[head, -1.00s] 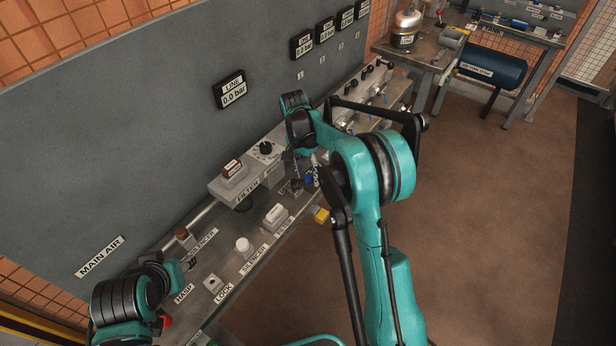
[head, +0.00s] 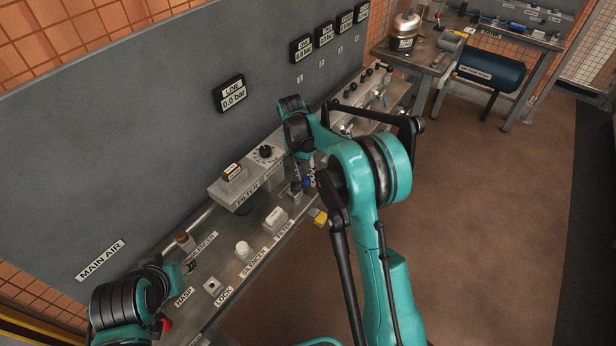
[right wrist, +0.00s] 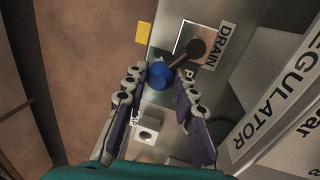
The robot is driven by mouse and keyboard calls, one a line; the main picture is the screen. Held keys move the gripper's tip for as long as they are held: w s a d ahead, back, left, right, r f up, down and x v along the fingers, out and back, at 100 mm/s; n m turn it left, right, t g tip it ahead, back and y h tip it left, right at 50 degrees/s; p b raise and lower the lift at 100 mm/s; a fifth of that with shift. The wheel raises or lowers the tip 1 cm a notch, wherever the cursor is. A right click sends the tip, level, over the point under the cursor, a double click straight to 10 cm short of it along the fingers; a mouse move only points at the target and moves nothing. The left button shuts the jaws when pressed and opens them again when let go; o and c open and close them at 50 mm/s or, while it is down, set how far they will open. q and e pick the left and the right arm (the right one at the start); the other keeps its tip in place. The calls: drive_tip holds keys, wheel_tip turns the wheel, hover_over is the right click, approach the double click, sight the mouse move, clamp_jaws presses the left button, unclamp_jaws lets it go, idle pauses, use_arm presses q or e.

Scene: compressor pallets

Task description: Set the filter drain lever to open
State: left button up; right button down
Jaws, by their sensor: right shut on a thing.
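The filter drain lever is a dark arm with a round blue knob (right wrist: 160,75) at its end. In the right wrist view it runs from a dark round pivot, on a pale plate beside the DRAIN label (right wrist: 209,46), down and left to the knob. My right gripper (right wrist: 161,82) is shut on the blue knob, one finger on each side. In the head view the right gripper (head: 303,183) is partly hidden by my arm, and only a bit of blue shows. My left gripper (head: 186,267) is by the hasp and silencer labels; its jaws are too small to judge.
The grey filter box (head: 228,187) with a black knob stands on the bench behind the right gripper. A white filter part (head: 276,217), a white silencer part (head: 243,248) and a yellow block (head: 319,216) lie along the bench. The brown floor at right is clear.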

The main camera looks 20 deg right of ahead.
drive_tip(key=n, duration=0.1)
drive_tip(key=w+n, duration=0.1)
drive_tip(key=n, duration=0.1)
drive_tip(key=shift+w+a+p, duration=0.1)
drive_tip(key=shift+a+p, duration=0.15)
drive_tip(key=shift+p, duration=0.15)
drive_tip(key=shift+w+a+n+t+h, duration=0.2)
drive_tip(key=shift+w+n, duration=0.1)
drive_tip(key=shift+n, duration=0.45)
drive_tip(key=shift+w+a+n+t+h, duration=0.15)
drive_tip(key=shift+w+n+t, duration=0.1)
drive_tip(key=shift+n, duration=0.5)
drive_tip(key=c, duration=1.2)
unclamp_jaws()
drive_tip(key=r, duration=0.4)
drive_tip(key=a+r, duration=0.1)
drive_tip(key=r, duration=0.3)
drive_tip(key=a+r, duration=0.1)
drive_tip(key=r, duration=0.2)
drive_tip(key=shift+w+a+r, duration=0.1)
drive_tip(key=shift+w+r, duration=0.3)
